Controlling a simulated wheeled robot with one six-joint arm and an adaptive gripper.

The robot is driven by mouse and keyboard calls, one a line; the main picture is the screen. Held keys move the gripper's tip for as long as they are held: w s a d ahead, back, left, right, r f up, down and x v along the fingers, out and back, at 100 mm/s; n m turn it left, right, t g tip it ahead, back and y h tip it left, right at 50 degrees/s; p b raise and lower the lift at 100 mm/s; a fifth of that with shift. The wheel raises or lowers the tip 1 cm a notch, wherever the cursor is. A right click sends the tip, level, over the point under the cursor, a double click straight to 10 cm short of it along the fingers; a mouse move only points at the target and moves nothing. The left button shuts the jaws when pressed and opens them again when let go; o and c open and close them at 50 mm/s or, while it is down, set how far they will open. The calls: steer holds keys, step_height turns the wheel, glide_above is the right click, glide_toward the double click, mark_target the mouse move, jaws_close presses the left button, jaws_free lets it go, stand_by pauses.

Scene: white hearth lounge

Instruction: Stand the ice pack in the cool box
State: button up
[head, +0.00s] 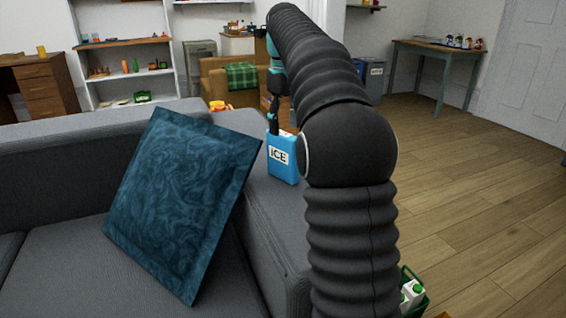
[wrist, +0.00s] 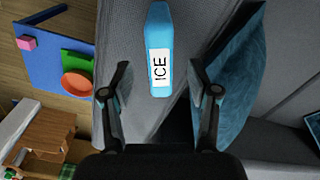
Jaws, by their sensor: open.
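The ice pack (head: 283,168) is a blue block with a white ICE label, standing upright on the sofa's grey arm in the head view. In the wrist view the ice pack (wrist: 158,25) lies ahead of the finger gap, its lower end reaching between the fingertips. My gripper (head: 273,122) is just above the pack in the head view, partly hidden by my arm. In the wrist view my gripper (wrist: 159,80) is open, a finger on each side, with gaps to the pack. I cannot make out a cool box for certain in either view.
A dark blue cushion (head: 180,200) leans near the sofa arm (head: 265,225). A green crate (head: 415,303) with white bottles stands at the lower right. Wooden floor (head: 470,210) is clear on the right.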

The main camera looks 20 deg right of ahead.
mark_target(283, 145)
steer(key=shift+w+a+f+b, duration=0.15)
steer(key=shift+f+b, duration=0.35)
steer(key=shift+f, duration=1.15)
steer(key=shift+w+f+b, duration=0.15)
steer(key=shift+f+b, duration=0.35)
steer(key=shift+f, duration=1.15)
steer(key=shift+r, duration=0.1)
jaws_close()
